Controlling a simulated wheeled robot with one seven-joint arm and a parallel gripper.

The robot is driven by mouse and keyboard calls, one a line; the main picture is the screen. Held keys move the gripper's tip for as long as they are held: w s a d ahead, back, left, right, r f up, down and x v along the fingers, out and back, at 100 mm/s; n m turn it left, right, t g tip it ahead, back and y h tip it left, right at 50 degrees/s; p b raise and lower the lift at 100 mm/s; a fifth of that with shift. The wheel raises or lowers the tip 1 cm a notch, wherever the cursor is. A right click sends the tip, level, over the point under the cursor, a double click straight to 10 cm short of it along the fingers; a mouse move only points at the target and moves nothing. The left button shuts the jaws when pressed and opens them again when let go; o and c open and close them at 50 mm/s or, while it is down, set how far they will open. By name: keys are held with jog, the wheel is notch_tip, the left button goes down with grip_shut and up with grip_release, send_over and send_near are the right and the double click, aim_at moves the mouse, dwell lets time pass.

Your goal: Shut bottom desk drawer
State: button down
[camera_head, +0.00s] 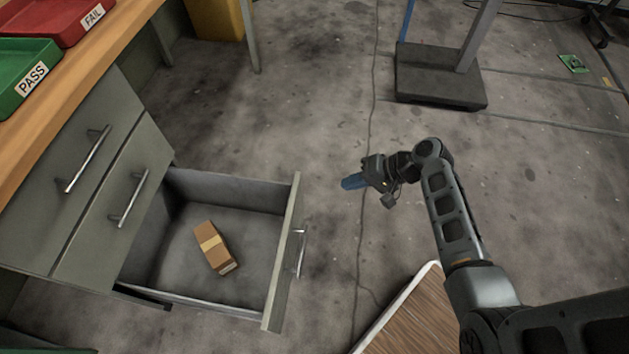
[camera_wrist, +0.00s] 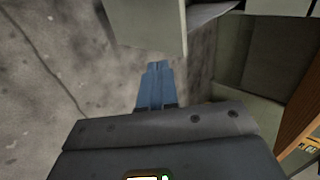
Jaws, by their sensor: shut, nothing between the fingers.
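The bottom desk drawer (camera_head: 283,250) is pulled far out from the grey desk cabinet. A brown box with a tan band (camera_head: 212,248) lies inside it. The drawer's front panel carries a metal bar handle (camera_head: 300,253) on its outer face. My gripper (camera_head: 352,182) is to the right of the drawer front, apart from it, pointing left with blue fingers. In the wrist view the blue fingers (camera_wrist: 155,85) are together and empty. A grey panel edge (camera_wrist: 150,22) shows ahead of them; I cannot tell for sure which part it is.
The two upper drawers, with handles (camera_head: 88,160) and (camera_head: 133,199), are shut. Green PASS (camera_head: 28,75) and red FAIL (camera_head: 70,20) trays stand on the wooden desktop (camera_head: 90,62). A wood-grain surface (camera_head: 415,318) is at the bottom. Floor between gripper and drawer is clear.

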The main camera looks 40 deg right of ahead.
jog(key=shift+w+a+r+b+x, duration=0.25)
jog(key=shift+b+x, duration=0.4)
jog(key=shift+x, duration=1.5)
jog(key=shift+w+a+r+b+x, duration=0.1)
jog(key=shift+w+r+b+x, duration=0.4)
jog(key=shift+x, duration=1.6)
jog(key=shift+a+r+b+x, duration=0.2)
jog(key=shift+b+x, duration=0.6)
jog(key=shift+x, duration=1.35)
